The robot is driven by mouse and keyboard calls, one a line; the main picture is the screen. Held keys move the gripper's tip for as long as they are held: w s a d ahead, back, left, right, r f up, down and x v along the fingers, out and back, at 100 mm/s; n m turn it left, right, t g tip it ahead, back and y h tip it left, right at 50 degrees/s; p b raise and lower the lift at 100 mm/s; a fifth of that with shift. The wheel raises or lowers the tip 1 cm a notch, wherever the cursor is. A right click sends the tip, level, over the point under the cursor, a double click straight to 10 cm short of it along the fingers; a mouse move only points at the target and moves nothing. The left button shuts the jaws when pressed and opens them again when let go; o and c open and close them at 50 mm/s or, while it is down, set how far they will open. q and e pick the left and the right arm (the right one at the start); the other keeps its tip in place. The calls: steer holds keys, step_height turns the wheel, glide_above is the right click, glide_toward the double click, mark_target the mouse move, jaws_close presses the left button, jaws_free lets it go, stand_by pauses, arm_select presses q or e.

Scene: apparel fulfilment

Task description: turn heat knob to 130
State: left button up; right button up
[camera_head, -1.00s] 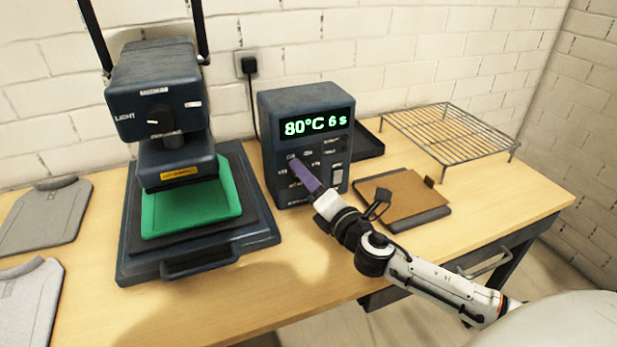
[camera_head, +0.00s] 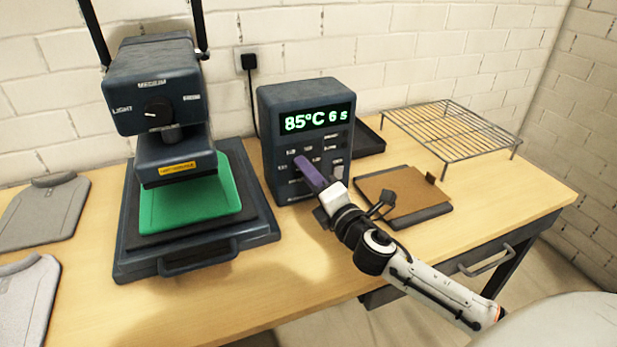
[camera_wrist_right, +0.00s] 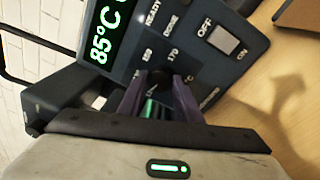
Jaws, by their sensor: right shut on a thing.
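The dark blue control box (camera_head: 283,105) stands on the table, and its green display (camera_head: 317,120) reads 85°C 6 s. My right gripper (camera_head: 304,165) reaches the lower front of the box with its purple fingers. In the right wrist view the purple fingers (camera_wrist_right: 160,95) are shut on the dark heat knob (camera_wrist_right: 160,78), which is mostly hidden between them. Printed numbers ring the knob, and the display (camera_wrist_right: 105,35) shows 85°C there too. My left gripper is not in view.
A power switch (camera_wrist_right: 222,39) sits beside the knob. A brown board (camera_head: 400,190) and a wire rack (camera_head: 450,128) lie to the right. Grey shirts (camera_head: 45,212) lie at the left.

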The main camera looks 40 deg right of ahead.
arm_select(q)
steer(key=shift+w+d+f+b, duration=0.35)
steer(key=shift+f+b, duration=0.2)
steer(key=shift+b, duration=0.45)
arm_select(e)
steer(key=m, duration=0.4)
steer(key=m+h, duration=0.1)
steer(key=m, duration=0.4)
steer(key=shift+f+m+t, duration=0.15)
steer(key=shift+m+t, duration=0.15)
steer(key=o, duration=1)
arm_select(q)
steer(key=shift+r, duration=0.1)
arm_select(e)
steer(key=shift+o, duration=0.2)
steer(key=shift+s+a, duration=0.1)
